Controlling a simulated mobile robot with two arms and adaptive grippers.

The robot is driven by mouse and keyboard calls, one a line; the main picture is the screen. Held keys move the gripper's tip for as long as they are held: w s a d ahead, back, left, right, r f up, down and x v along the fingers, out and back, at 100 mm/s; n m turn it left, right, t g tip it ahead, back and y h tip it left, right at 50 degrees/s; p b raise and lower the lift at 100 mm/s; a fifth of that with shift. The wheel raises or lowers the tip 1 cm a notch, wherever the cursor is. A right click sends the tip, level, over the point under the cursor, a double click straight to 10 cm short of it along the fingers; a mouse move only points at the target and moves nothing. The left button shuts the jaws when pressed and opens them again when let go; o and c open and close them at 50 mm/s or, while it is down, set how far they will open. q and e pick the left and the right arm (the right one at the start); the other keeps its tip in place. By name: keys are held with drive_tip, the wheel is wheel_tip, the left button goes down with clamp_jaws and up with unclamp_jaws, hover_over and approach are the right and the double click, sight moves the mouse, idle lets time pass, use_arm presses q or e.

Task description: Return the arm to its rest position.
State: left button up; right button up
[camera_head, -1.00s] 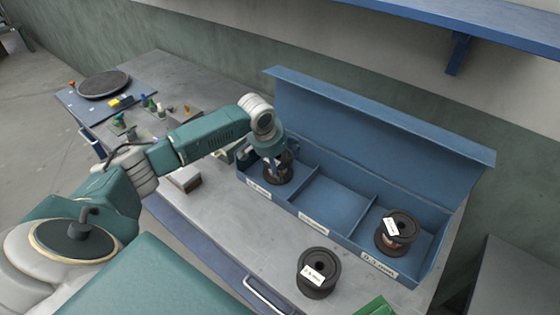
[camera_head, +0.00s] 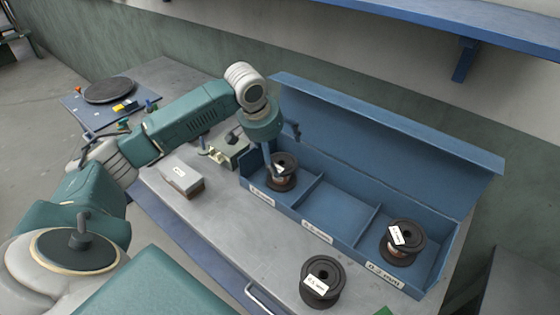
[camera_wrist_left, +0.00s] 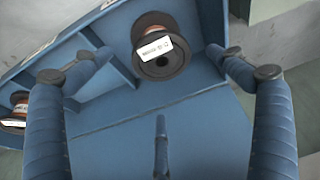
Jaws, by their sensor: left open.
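My left gripper (camera_head: 281,148) is open and empty, above the left compartment of the blue box (camera_head: 336,242). In the left wrist view its fingers (camera_wrist_left: 160,70) are spread apart, with a black spool (camera_wrist_left: 160,62) bearing a white label between and beyond them. In the head view that spool (camera_head: 283,180) stands in the left compartment, just below the fingers and partly hidden by them. Whether a finger touches it I cannot tell. A second spool (camera_head: 403,254) stands in the right compartment. A third spool (camera_head: 321,290) stands on the table in front of the box. The middle compartment is empty.
The box's raised lid (camera_head: 390,128) stands behind the compartments. A small white-topped box (camera_head: 182,178) and a greenish fixture (camera_head: 229,150) are left of the blue box. A blue shelf (camera_head: 465,25) hangs above.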

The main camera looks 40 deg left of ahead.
use_arm(q)
drive_tip(key=shift+s+r, duration=0.25)
drive_tip(key=shift+r, duration=0.45)
